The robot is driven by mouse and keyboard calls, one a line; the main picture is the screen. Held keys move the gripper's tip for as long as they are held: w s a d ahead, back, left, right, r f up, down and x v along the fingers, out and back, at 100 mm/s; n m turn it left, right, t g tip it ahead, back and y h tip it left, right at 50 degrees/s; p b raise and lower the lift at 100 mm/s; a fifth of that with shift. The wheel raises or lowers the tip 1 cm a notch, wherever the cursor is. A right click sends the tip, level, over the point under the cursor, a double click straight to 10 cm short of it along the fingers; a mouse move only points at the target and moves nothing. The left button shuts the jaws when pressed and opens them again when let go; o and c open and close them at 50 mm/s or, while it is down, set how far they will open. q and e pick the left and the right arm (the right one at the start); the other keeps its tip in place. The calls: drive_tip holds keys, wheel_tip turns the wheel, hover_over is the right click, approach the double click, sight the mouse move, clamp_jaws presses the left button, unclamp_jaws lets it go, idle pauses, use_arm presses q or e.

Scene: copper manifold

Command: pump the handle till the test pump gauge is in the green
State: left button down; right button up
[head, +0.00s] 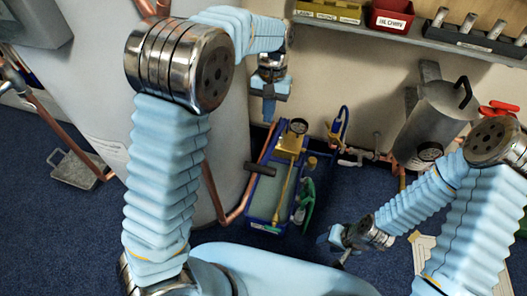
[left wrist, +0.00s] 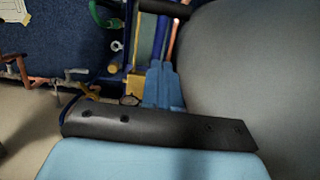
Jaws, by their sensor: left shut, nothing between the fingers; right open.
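The test pump (head: 268,190) is a blue box with a grey-green top, standing on the floor at the centre of the head view. Its yellow pump body (head: 290,144) carries a round gauge (head: 299,126); the reading is too small to tell. A black bar handle (head: 260,169) lies across the box's left side and also shows at the top of the left wrist view (left wrist: 165,8). My left gripper (head: 269,113) is shut and empty, above the pump's far end and apart from the handle. My right gripper (head: 338,244) is open, low to the right of the pump.
A large grey cylinder (head: 222,130) stands close left of the pump, with copper pipe (head: 213,190) between them. A green hose (head: 307,203) lies at the box's right side. Copper pipework and a metal vessel (head: 432,120) are along the wall at right. A shelf with bins (head: 389,18) is above.

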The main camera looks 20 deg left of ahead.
use_arm(q)
drive_tip(key=b, duration=0.1)
approach(262, 164)
drive_tip(key=w+f, duration=0.2)
drive_tip(key=f, duration=0.1)
drive_tip(key=shift+w+d+f, duration=0.1)
drive_tip(key=shift+w+f, duration=0.15)
drive_tip(key=s+f, duration=0.2)
drive_tip(key=shift+s, duration=0.35)
drive_tip(key=shift+s+f, duration=0.3)
drive_tip(key=shift+s, duration=0.05)
use_arm(e)
drive_tip(key=shift+w+d+f, duration=0.1)
drive_tip(key=shift+d+f, duration=0.15)
drive_tip(key=shift+f, duration=0.45)
